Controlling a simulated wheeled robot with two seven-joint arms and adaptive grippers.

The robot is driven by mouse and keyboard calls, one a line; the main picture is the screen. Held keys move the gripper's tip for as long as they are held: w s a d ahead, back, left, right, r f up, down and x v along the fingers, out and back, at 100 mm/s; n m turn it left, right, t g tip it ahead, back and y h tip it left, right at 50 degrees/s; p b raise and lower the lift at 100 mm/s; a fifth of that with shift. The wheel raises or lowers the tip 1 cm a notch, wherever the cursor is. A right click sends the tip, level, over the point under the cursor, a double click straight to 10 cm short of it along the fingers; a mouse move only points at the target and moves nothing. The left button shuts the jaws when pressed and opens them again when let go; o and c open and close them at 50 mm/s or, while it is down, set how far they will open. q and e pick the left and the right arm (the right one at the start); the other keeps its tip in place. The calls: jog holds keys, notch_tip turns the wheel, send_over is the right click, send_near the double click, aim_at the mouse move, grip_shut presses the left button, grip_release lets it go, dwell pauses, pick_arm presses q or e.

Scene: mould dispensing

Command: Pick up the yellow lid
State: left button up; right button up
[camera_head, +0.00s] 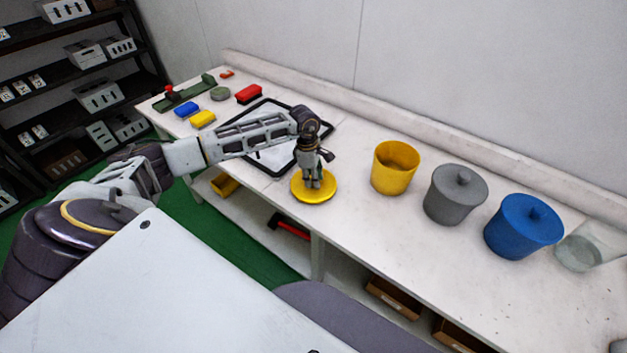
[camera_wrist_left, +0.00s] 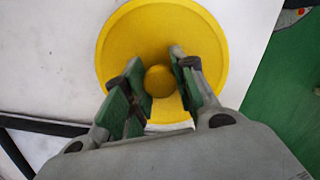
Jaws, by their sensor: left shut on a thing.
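The yellow lid (camera_head: 314,195) is a round disc at the front edge of the white table, left of the open yellow pot (camera_head: 395,168). My left gripper (camera_head: 313,184) points down onto the lid from above. In the left wrist view the lid (camera_wrist_left: 205,50) fills the upper middle, with its round knob (camera_wrist_left: 160,81) between the fingers of my left gripper (camera_wrist_left: 162,82). The gripper is shut on the knob. I cannot tell whether the lid is touching the table. My right gripper is not in view.
A grey lidded pot (camera_head: 455,195) and a blue lidded pot (camera_head: 522,227) stand right of the yellow pot, with a clear container (camera_head: 585,250) beyond. A black-rimmed tray (camera_head: 262,160) lies under my left arm. Small coloured blocks lie at the far left. A dark shelf (camera_head: 75,75) stands behind.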

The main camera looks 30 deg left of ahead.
pick_arm(q)
notch_tip(320, 180, up, 9)
jog(key=shift+r+b, duration=0.1)
jog(key=shift+b, duration=0.6)
dwell(0.3)
